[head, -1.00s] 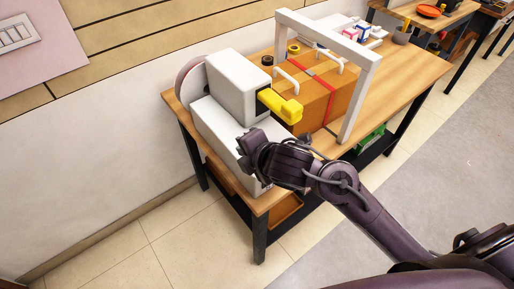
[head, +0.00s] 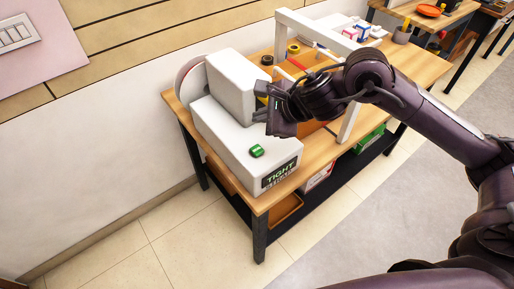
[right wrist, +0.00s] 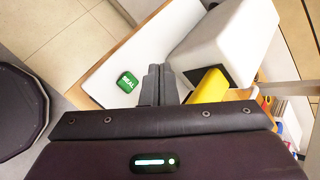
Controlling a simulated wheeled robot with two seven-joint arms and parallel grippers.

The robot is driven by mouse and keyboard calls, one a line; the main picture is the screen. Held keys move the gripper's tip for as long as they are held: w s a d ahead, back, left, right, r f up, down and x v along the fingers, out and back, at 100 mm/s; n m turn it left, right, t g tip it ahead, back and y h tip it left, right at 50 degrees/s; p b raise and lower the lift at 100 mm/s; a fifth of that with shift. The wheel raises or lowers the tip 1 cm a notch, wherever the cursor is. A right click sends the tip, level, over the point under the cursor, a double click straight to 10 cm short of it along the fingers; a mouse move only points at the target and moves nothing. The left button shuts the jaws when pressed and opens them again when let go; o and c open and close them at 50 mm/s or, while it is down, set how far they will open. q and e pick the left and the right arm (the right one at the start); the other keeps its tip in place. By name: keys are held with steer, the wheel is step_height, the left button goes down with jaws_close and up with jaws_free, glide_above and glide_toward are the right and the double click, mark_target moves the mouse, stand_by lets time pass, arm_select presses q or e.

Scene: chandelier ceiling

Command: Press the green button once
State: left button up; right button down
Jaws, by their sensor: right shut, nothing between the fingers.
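The green button (head: 257,151) sits on the flat top of the white machine (head: 228,132). In the right wrist view the button (right wrist: 128,82) shows white lettering that looks like "SEAL". My right gripper (head: 264,103) is shut and empty, beside the machine's upright white block (head: 232,85) and behind the button in the head view. In the right wrist view its fingertips (right wrist: 159,70) lie just right of the button, apart from it. The yellow part (right wrist: 212,86) of the machine is right of the fingers there; my gripper mostly hides it in the head view. My left gripper is out of view.
The machine stands at the near end of a wooden table (head: 416,69). A white frame (head: 350,118) stands over an orange-brown box right of it, partly hidden by my arm. Small boxes (head: 349,33) lie farther back. The floor in front is clear.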

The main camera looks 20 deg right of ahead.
mark_target(261, 151)
steer(key=shift+f, duration=0.1)
step_height(261, 151, down, 8)
steer(key=b, duration=0.6)
steer(key=shift+f+b, duration=0.3)
steer(key=shift+b, duration=0.05)
stand_by(1.5)
steer(key=shift+f+b, duration=0.4)
steer(key=shift+b, duration=0.25)
steer(key=shift+f+b, duration=0.55)
steer(key=shift+b, duration=0.15)
stand_by(0.6)
steer(key=shift+r, duration=0.1)
steer(key=shift+r+p, duration=0.6)
steer(key=shift+r, duration=0.25)
